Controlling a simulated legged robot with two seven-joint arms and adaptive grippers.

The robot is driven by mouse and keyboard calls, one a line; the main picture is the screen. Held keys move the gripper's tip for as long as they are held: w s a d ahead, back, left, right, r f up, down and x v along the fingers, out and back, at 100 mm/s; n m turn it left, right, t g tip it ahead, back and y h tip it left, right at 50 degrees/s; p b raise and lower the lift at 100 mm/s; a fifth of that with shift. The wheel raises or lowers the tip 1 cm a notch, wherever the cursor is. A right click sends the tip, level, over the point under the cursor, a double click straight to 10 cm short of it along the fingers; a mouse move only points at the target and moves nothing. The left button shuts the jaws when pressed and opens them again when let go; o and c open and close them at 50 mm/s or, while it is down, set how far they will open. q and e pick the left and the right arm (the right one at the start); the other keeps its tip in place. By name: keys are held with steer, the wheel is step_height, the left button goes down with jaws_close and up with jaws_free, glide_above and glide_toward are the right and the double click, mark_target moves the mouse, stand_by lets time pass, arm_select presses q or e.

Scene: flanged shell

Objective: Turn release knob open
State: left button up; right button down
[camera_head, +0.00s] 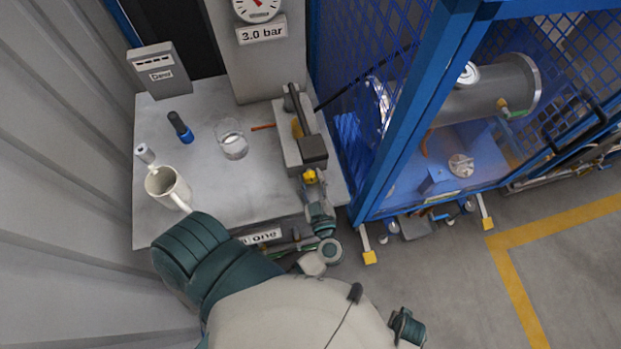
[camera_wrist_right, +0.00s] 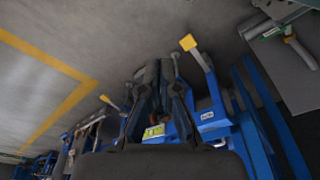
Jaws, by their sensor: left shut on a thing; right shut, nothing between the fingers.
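The release knob seems to be the small yellow knob (camera_head: 310,176) at the front end of a grey device (camera_head: 300,140) with a black handle, on the bench's right side. My left gripper (camera_head: 313,188) reaches up to it from below in the head view and is shut on it. The fingers partly hide the knob, so its turn angle cannot be told. My right gripper (camera_wrist_right: 157,88) shows in the right wrist view, shut and empty, with floor and a blue frame behind it.
A pressure gauge (camera_head: 257,8) is above a "3.0 bar" label. A blue mesh cage (camera_head: 412,110) with a steel cylinder (camera_head: 495,88) stands close on the right.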

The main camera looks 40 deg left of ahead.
arm_select(q)
steer(key=n+p, duration=0.2)
steer(key=n, duration=0.1)
steer(key=shift+s+f, duration=0.15)
steer(key=shift+f, duration=0.1)
steer(key=shift+f+n+p, duration=0.2)
steer(key=shift+n+p, duration=0.2)
steer(key=shift+n, duration=1.1)
arm_select(e)
steer(key=s+f, duration=0.3)
steer(key=f, duration=0.4)
steer(key=shift+s+d+f, duration=0.15)
steer(key=shift+f, duration=0.15)
arm_select(q)
steer(key=shift+s, duration=0.1)
steer(key=o, duration=0.9)
steer(key=shift+c, duration=0.2)
steer(key=shift+o, duration=1.4)
steer(key=shift+d+r, duration=0.1)
arm_select(e)
steer(key=shift+d, duration=0.1)
steer(key=shift+s, duration=0.15)
